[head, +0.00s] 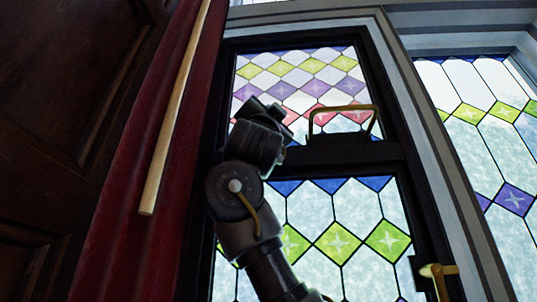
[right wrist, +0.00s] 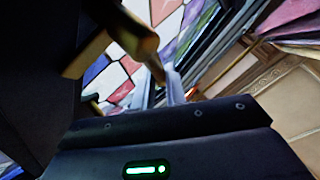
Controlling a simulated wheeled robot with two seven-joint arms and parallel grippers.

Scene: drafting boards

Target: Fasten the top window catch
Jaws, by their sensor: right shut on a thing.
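The window has a dark frame (head: 391,120) and an upper and a lower pane of coloured leaded glass. My right gripper (head: 272,110) is up at the left side of the upper pane, dark against the glass. It is shut on a brass piece, which I take to be the top window catch (right wrist: 143,38); it shows close up in the right wrist view. In the head view my gripper hides that piece, so I cannot tell how it sits against the frame. My left gripper is not in view.
A brass loop handle (head: 343,108) is just right of my gripper, at the upper pane's bottom edge. Another brass handle (head: 438,272) is lower right. A red curtain (head: 125,190) and a pale wooden rod (head: 174,115) hang at the left.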

